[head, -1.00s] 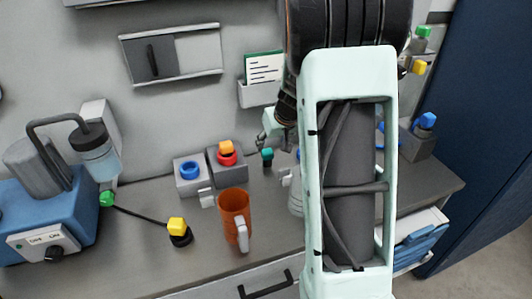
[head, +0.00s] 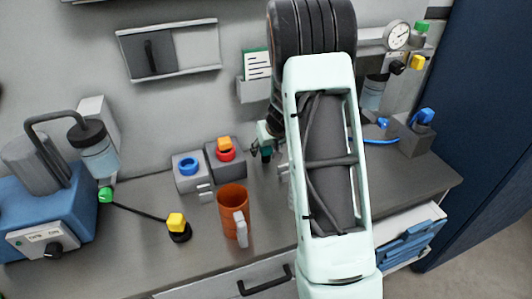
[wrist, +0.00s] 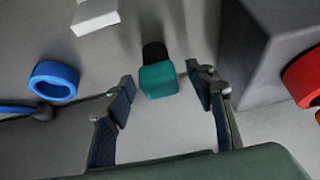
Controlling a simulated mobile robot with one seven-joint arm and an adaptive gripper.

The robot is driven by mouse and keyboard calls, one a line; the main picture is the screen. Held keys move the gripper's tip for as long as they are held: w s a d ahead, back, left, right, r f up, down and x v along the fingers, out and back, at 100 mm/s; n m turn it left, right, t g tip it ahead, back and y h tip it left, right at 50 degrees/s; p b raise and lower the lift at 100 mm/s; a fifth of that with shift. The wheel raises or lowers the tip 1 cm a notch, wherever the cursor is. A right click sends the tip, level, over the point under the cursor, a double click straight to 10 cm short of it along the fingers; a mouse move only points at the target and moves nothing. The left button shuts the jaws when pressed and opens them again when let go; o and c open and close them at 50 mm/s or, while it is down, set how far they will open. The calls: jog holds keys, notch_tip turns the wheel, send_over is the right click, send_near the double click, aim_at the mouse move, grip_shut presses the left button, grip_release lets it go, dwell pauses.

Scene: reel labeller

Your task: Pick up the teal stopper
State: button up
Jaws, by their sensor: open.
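The teal stopper (wrist: 158,80) stands on the grey counter in the wrist view, with a black part at its far side. My gripper (wrist: 166,86) is open, one finger on each side of the stopper, with a gap showing between each fingertip and it. In the head view my gripper (head: 265,140) is low over the counter at the stopper (head: 266,155), which it partly hides.
An orange mug (head: 232,212) stands in front. A blue ring (wrist: 53,80) lies left in the wrist view.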

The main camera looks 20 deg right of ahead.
jog(key=shift+c, duration=0.2)
jog(key=c, duration=1.2)
jog(key=shift+r, duration=0.1)
jog(key=shift+r, duration=0.2)
notch_tip(320, 180, up, 3)
jog(key=shift+r+p, duration=0.1)
jog(key=shift+p, duration=0.25)
jog(key=s+a+r, duration=0.3)
jog(key=s+r, duration=0.6)
jog(key=s, duration=0.4)
jog(key=shift+s+a+r, duration=0.15)
jog(key=shift+s+a, duration=0.1)
jog(key=shift+a, duration=0.1)
